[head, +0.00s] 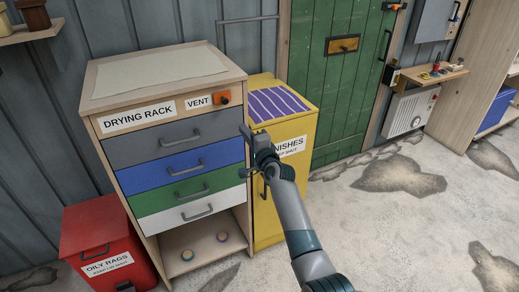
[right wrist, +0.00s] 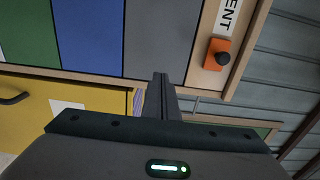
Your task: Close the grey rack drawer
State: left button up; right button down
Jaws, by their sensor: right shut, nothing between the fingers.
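The grey drawer (head: 150,147) is the top one in the wooden drying rack (head: 125,80). Its front looks level with the blue drawer (head: 160,173) below it, and I see no clear gap around it. It has a dark bar handle (head: 182,137). In the right wrist view the grey front (right wrist: 162,40) fills the upper middle. My right gripper (head: 244,130) is shut and empty, at the right edge of the grey drawer front in the head view. Its fingers (right wrist: 165,92) overlap the grey drawer's edge in the wrist view; I cannot tell whether they touch. My left gripper is not in view.
An orange vent knob (head: 223,98) is above the grey drawer. The green (head: 170,193) and white (head: 175,219) drawers look shut. A yellow cabinet (head: 296,132) stands right of the rack, a red bin (head: 98,225) left. The floor (head: 370,230) at right is clear.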

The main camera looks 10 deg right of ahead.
jog(key=b+v, duration=0.1)
jog(key=v, duration=0.8)
jog(key=shift+f, duration=0.15)
jog(key=shift+s, duration=0.1)
